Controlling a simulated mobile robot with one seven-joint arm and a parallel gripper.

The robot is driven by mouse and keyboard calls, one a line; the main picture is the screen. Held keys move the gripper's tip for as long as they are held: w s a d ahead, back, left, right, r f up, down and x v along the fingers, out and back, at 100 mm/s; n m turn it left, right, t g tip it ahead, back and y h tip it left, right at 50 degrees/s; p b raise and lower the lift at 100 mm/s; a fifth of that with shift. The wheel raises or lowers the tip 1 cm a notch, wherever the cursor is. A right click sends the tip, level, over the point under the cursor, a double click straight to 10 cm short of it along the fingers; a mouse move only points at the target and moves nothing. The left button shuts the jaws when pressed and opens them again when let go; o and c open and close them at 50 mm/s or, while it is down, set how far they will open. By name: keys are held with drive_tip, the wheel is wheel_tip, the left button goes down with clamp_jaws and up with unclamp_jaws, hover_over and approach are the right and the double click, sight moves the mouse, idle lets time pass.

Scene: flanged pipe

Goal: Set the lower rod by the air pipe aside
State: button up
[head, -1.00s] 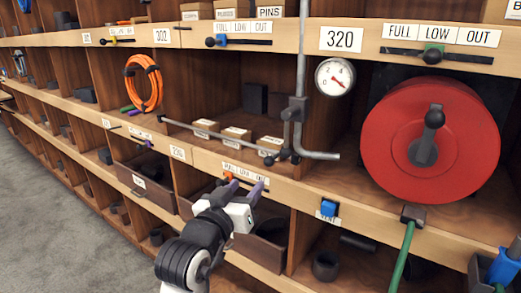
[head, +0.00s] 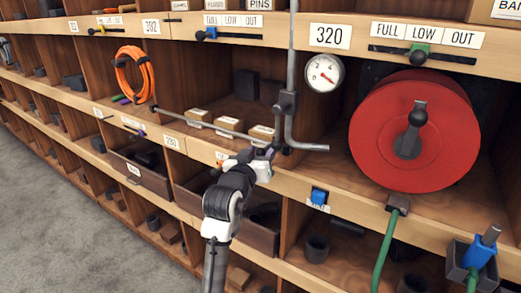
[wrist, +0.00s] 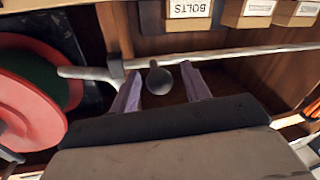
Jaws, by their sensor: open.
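The lower rod (head: 205,126) is a thin grey bar lying level across the front of a shelf bay, its right end by the upright grey air pipe (head: 292,60). In the wrist view the rod (wrist: 240,54) runs across the top, and a dark round knob (wrist: 159,80) shows between my fingers. My gripper (head: 262,154) is open at the rod's right end, just left of the pipe's bent foot. Its two purple fingers stand either side of the knob in the wrist view; I cannot tell whether they touch it. In the head view my gripper partly hides that end.
A pressure gauge (head: 323,73) and a red reel (head: 413,132) stand right of the pipe. Small labelled boxes (head: 229,124) sit behind the rod. An orange hose coil (head: 134,74) hangs at left. The wooden shelf edge (head: 345,217) runs below; grey floor (head: 60,220) is clear at left.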

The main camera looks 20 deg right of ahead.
clamp_jaws()
idle(0.3)
drive_tip(key=shift+w, duration=0.1)
